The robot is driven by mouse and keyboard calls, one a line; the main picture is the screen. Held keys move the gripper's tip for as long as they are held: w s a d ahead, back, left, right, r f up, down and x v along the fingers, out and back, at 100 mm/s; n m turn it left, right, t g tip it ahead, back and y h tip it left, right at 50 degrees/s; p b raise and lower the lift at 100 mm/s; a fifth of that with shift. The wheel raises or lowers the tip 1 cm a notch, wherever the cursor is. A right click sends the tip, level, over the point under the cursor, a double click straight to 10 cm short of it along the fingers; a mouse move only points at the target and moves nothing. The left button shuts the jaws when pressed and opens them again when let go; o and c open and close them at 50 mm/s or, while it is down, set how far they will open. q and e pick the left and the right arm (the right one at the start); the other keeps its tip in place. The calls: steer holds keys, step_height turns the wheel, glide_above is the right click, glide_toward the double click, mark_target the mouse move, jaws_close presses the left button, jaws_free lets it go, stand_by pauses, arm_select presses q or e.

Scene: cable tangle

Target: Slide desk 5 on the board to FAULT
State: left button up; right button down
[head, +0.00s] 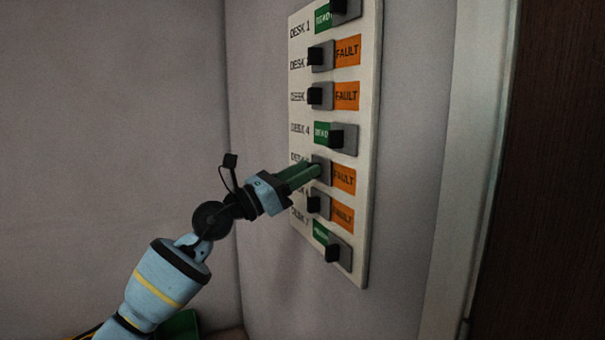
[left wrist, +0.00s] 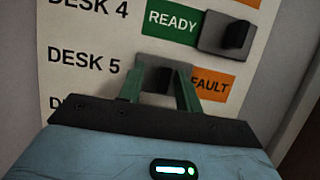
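The desk 5 slider (left wrist: 165,62) is a grey plate at the left end of its row. Its orange FAULT label (head: 343,181) shows to the right of it, and the label also shows in the left wrist view (left wrist: 212,85). My left gripper (head: 317,169) is at this slider, its green fingers pointing at the board. In the left wrist view the two fingers (left wrist: 160,80) stand apart with a dark shape, likely the knob, between them. Whether they press on it cannot be made out. My right gripper is not in view.
The white board (head: 365,225) is on the wall, with other sliders close above and below. Desk 4 (head: 337,137) reads READY; the row below desk 5 (head: 342,216) reads FAULT. A pale frame and a dark panel (head: 550,180) stand to the right.

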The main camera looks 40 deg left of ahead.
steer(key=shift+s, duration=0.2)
